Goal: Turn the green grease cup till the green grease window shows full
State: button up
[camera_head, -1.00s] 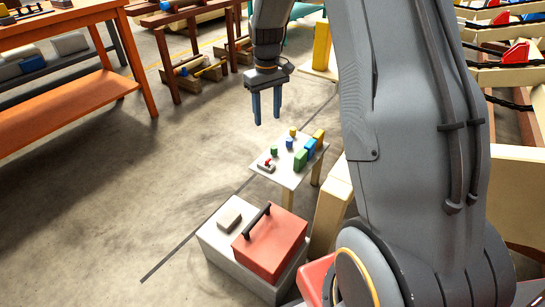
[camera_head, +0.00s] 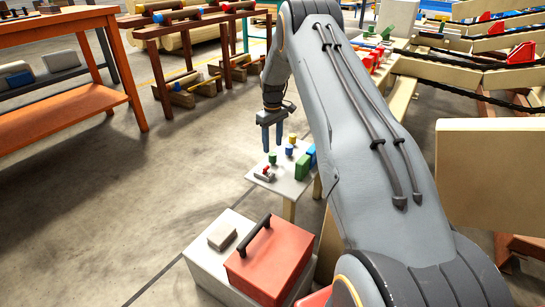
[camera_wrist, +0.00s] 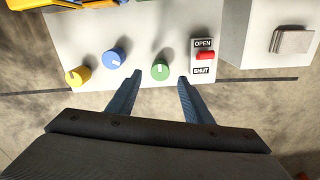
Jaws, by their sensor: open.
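The green grease cup (camera_wrist: 160,69) is a round knob on a small pale table (camera_wrist: 180,40). In the wrist view it lies just beyond and between the fingertips of my gripper (camera_wrist: 158,80). The fingers are apart with nothing between them. The cup also shows in the head view (camera_head: 272,158), below my gripper (camera_head: 272,150). A green block (camera_head: 303,167) stands at the table's right side; I cannot tell whether it carries the green grease window or what that reads.
A blue knob (camera_wrist: 114,58) and a yellow knob (camera_wrist: 77,76) sit left of the green cup. A red switch (camera_wrist: 205,56) between OPEN and SHUT labels sits right. A red toolbox (camera_head: 268,262) stands nearer on a pale box (camera_head: 205,262).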

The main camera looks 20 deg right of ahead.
aim_at(273, 153)
notch_tip(273, 153, down, 6)
jog(key=shift+b, duration=0.8)
jog(key=c, duration=1.1)
